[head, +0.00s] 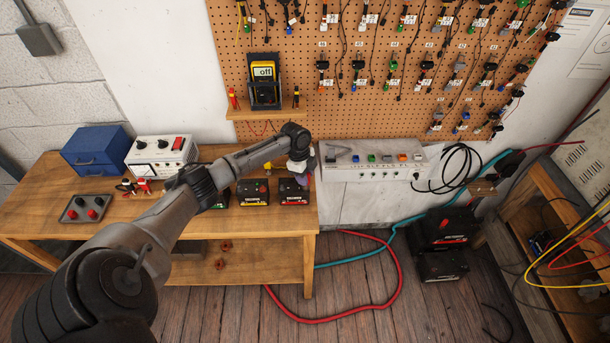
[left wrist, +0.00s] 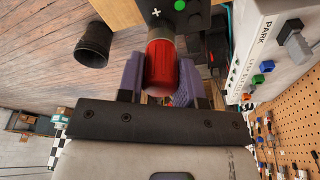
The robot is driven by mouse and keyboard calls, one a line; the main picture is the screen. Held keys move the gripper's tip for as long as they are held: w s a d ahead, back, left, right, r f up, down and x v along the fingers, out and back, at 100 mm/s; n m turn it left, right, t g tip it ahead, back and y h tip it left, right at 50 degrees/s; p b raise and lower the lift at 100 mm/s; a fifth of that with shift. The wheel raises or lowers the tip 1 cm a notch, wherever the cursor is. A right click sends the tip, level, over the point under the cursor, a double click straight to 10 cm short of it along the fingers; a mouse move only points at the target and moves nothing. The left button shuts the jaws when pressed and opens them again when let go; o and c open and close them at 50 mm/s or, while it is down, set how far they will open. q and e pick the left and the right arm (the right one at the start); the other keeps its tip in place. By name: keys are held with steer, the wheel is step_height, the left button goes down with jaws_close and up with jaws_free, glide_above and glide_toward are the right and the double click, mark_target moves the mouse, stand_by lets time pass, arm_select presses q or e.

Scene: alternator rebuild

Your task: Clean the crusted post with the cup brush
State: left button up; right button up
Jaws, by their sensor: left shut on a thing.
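My left gripper (head: 303,172) is above the rightmost battery (head: 293,192) on the wooden bench. In the left wrist view its purple fingers (left wrist: 162,76) are shut on a red cylinder (left wrist: 163,62), probably the cup brush's handle. The cylinder's far end points at a black battery top (left wrist: 192,17) with a plus mark and a green spot (left wrist: 180,5). Whether the brush touches a post is hidden. A yellow-marked battery (head: 253,193) stands left of the rightmost one, and another is partly behind my arm. I cannot make out a crusted post. My right gripper is not in view.
A blue box (head: 95,150), a white power unit (head: 162,158) and a grey tray (head: 86,208) are on the bench's left. A shelf holds a yellow meter (head: 264,72). A white switch panel (head: 374,165) is just right of my gripper. A dark bin (left wrist: 93,44) stands on the floor.

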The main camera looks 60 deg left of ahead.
arm_select(q)
steer(key=n+p, duration=0.1)
steer(key=p, duration=0.1)
steer(key=n+p, duration=0.1)
steer(key=p, duration=0.1)
steer(key=shift+r+n, duration=0.35)
steer(key=shift+n, duration=0.05)
steer(key=shift+f+n+t+y+p, duration=0.2)
steer(key=shift+n+t+y+p, duration=0.1)
steer(key=shift+n+p, duration=0.5)
steer(key=shift+f+m+b, duration=0.25)
steer(key=shift+m+b, duration=0.15)
steer(key=shift+b, duration=0.3)
steer(key=m+g+b, duration=0.1)
steer(key=m+b, duration=0.2)
steer(key=m, duration=0.2)
steer(key=shift+m+h+b, duration=0.3)
steer(key=shift+h, duration=0.1)
steer(key=shift+m+b, duration=0.55)
steer(key=shift+m, duration=0.55)
steer(key=shift+r+m+g, duration=0.2)
steer(key=shift+m+g, duration=0.1)
steer(key=shift+m, duration=0.2)
